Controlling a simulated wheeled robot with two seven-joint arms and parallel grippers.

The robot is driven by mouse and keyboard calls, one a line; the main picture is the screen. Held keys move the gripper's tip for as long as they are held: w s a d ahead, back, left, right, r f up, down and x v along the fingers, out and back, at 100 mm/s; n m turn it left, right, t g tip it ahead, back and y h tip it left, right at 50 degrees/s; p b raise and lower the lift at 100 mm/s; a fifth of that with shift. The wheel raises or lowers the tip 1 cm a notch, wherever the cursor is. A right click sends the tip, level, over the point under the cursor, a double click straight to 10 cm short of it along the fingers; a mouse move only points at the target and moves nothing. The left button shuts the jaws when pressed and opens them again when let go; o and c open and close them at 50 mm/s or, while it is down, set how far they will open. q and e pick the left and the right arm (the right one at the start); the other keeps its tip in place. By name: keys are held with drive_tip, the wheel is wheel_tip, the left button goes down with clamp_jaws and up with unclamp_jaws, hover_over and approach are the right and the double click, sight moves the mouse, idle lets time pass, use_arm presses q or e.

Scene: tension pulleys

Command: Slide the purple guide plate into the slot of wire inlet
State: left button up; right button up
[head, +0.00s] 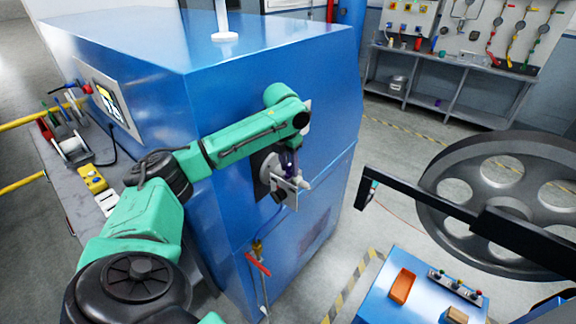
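My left gripper (287,150) is at the end of the green arm, at the right part of the blue cabinet's front. A small dark purple piece, which looks like the guide plate (290,162), is directly below my wrist, at the gripper's fingertips. The wire inlet (266,168) is a grey round fitting on a dark plate on the cabinet face, with a pale bracket (286,188) beside the purple piece. The fingers are too small and partly covered to tell if they are shut on it. Whether the plate sits in the slot cannot be told. My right gripper is not in view.
The big blue cabinet (300,55) fills the middle. A red-handled valve (257,263) is below the inlet. A black bar (421,193) and a large spoked wheel (505,205) stand at right, above a blue control box (412,290). Open floor lies behind.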

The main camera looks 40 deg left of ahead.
use_arm(q)
drive_tip(key=shift+s+d+f, duration=0.1)
drive_tip(key=shift+d+f, duration=0.15)
drive_tip(key=shift+f, duration=0.05)
drive_tip(key=shift+r, duration=0.3)
drive_tip(key=r, duration=0.2)
drive_tip(key=r+b, duration=0.1)
drive_tip(key=r, duration=0.2)
drive_tip(key=r+b, duration=0.1)
drive_tip(key=r, duration=0.2)
drive_tip(key=shift+s, duration=0.4)
wheel_tip(320, 180, up, 6)
drive_tip(key=s+p, duration=0.1)
drive_tip(key=shift+a+r, duration=0.2)
